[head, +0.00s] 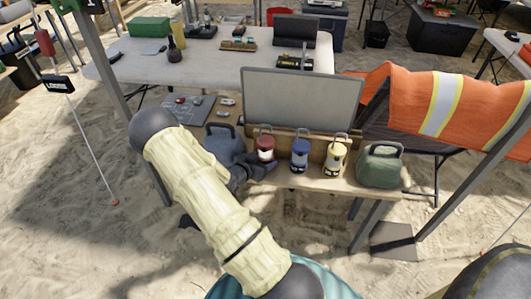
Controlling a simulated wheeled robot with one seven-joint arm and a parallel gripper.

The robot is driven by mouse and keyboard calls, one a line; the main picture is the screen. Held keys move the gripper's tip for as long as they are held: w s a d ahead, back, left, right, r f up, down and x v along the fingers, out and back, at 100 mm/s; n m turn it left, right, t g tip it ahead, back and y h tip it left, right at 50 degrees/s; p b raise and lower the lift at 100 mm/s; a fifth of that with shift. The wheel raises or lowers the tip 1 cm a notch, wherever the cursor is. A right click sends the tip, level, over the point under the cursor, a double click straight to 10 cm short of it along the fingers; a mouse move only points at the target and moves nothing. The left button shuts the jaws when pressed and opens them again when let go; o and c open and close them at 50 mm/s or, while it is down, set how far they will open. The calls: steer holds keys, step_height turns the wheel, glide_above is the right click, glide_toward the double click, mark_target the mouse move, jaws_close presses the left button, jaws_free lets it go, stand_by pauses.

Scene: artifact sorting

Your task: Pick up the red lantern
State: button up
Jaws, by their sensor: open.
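The red lantern (265,149) stands upright on the wooden table (342,184), at the left end of a row of lanterns. It has a pale handle on top, and its base is partly hidden by my gripper. My gripper (262,171) is at the lower left of the red lantern, low over the table's front edge. Its jaws are open, dark and small in the picture. I cannot tell whether they touch the lantern. My arm in its cream sleeve reaches up from the bottom of the head view and hides part of the table's left side.
A blue lantern (300,155) and a yellow lantern (335,157) stand just right. A green canister (380,167) is at the right end, and a dark blue-grey canister (224,143) is left. A grey board (301,98) stands behind. Orange cloth (410,112) hangs at right.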

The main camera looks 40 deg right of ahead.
steer(key=c, duration=0.8)
steer(key=shift+o, duration=0.2)
step_height(320, 180, up, 18)
steer(key=p, duration=0.4)
steer(key=shift+p, duration=0.35)
